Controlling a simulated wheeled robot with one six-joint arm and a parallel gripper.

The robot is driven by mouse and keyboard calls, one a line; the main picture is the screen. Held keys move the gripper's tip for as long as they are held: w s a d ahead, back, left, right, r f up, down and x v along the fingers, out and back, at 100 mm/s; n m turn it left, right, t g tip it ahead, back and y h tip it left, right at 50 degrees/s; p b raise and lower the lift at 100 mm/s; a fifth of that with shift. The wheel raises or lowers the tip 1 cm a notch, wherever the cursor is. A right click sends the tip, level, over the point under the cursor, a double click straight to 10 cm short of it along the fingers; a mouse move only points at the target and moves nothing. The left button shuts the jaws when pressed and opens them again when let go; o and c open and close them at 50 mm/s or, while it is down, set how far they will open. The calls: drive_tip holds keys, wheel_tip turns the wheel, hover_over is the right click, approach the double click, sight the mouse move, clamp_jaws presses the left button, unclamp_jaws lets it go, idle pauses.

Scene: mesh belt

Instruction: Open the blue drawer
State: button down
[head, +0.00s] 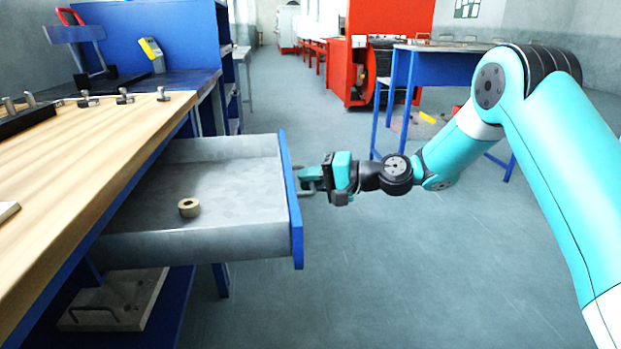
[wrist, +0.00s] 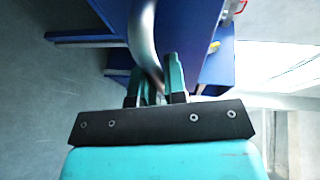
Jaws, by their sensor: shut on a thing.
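The blue drawer (head: 297,225) is pulled far out of the workbench on the left in the head view. Its front panel is blue, its inside is bare grey metal, and a small tan ring (head: 189,208) lies in it. My gripper (head: 309,180) is at the outer face of the front panel, shut on the drawer's handle (head: 304,191). In the wrist view the curved grey handle (wrist: 143,45) runs between my gripper's two fingers (wrist: 160,85). The fingers hide part of the handle.
The wooden workbench top (head: 90,150) holds several small metal parts. A lower shelf bears a grey plate with a handle (head: 110,305). A blue table (head: 440,70) and a red cabinet (head: 390,20) stand further back. The floor right of the drawer is clear.

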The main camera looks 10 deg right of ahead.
drive_tip(key=c, duration=1.2)
unclamp_jaws()
drive_tip(key=shift+d, duration=0.1)
drive_tip(key=p+v, duration=0.1)
drive_tip(key=v, duration=1.6)
drive_tip(key=shift+d+r+p, duration=0.1)
drive_tip(key=shift+p, duration=0.25)
